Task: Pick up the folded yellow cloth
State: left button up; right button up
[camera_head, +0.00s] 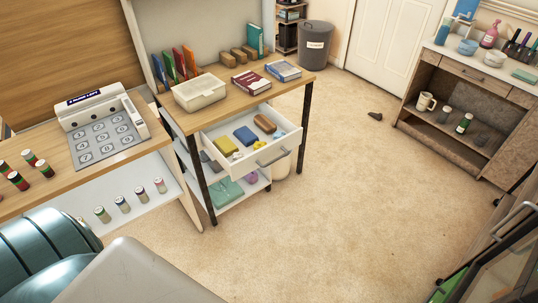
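A small yellow, block-like folded piece (226,146), which looks like the folded yellow cloth, lies at the left side of an open white drawer (285,154). A blue folded piece (245,135) lies beside it to the right, and a brown block (265,123) is further right. A small yellow item (260,145) lies near the drawer front, too small to tell what it is. Neither of my grippers is in view.
A lower shelf holds a teal folded cloth (226,192). Carpet (330,210) before the desk is clear. A cabinet (470,110) stands at right.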

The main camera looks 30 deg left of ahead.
aim_at(224, 145)
jog(key=u, duration=1.3)
